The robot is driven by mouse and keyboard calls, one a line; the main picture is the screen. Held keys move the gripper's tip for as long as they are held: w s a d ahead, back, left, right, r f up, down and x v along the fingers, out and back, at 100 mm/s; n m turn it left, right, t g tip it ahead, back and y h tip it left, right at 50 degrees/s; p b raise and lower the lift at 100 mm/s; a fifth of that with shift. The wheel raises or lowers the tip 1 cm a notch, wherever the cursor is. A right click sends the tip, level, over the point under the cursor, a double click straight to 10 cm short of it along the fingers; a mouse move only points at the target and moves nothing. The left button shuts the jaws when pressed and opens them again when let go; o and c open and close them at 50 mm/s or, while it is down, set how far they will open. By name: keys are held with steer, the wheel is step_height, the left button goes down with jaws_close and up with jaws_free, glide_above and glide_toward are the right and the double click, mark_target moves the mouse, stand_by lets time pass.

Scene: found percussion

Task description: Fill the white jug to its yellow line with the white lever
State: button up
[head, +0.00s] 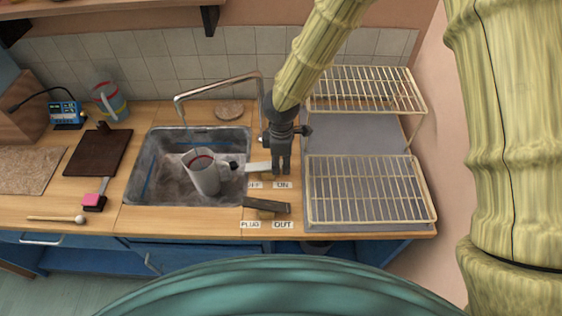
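The white jug (206,179) stands in the sink, slightly tilted in the picture, with a dark end on its handle at the right. A red band shows near its rim; I cannot make out a yellow line or the water level. The white lever (257,168) lies on the counter right of the sink, above the OFF and ON labels, pointing left. My gripper (281,171) points down just right of the lever, above the ON label. Its fingers look together with nothing between them. I cannot tell whether it touches the lever.
The sink (139,178) has a metal faucet (218,83) arching over it. A dark lever (266,205) lies near the PLUG and OUT labels. A wire dish rack (368,190) stands right. Left are a striped jug (110,101), dark board (98,152) and mallet (58,218).

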steer(key=shift+a+r+h, duration=0.15)
steer(key=shift+r+h, duration=0.15)
steer(key=shift+h, duration=0.4)
steer(key=o, duration=1)
steer(key=shift+o, duration=0.2)
step_height(320, 180, up, 12)
steer(key=a, duration=0.1)
steer(key=shift+a, duration=0.25)
steer(key=shift+f, duration=0.15)
